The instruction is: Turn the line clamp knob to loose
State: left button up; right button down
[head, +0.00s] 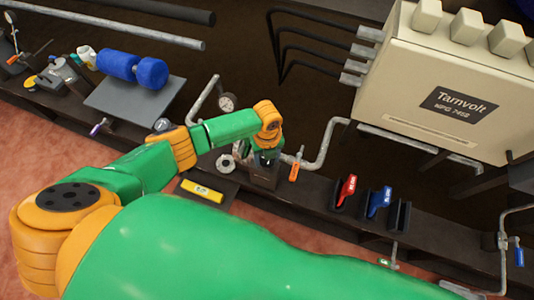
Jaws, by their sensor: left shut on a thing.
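My left gripper (266,156) points down over a dark block (263,177) on the long dark bench. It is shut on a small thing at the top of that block. The gripper and wrist hide that thing almost wholly; from its place I take it to be the line clamp knob, but I cannot see its shape or which way it is turned. My right gripper is not in view.
A pale round fitting (225,162) and a gauge (227,102) stand left of the gripper. An orange-handled valve (294,172) on a pipe is close on its right. Red (346,189) and blue (379,201) handles stand further right. A beige Tarnvolt cabinet (440,75) fills the upper right.

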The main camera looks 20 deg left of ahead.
pick_arm(q)
jog(key=n+p, duration=0.1)
jog(key=n, duration=0.3)
jog(key=shift+r+n+p, duration=0.15)
jog(key=shift+n+p, duration=0.15)
jog(key=shift+p, duration=0.1)
jog(key=n+p, duration=0.1)
jog(key=n, duration=0.3)
jog(key=shift+n, duration=0.3)
jog(key=n+p, duration=0.1)
jog(key=n, duration=0.3)
jog(key=shift+w+p, duration=0.1)
jog(key=shift+p, duration=0.25)
jog(key=shift+n+p, duration=0.35)
jog(key=shift+n, duration=2.05)
jog(key=o, duration=1.4)
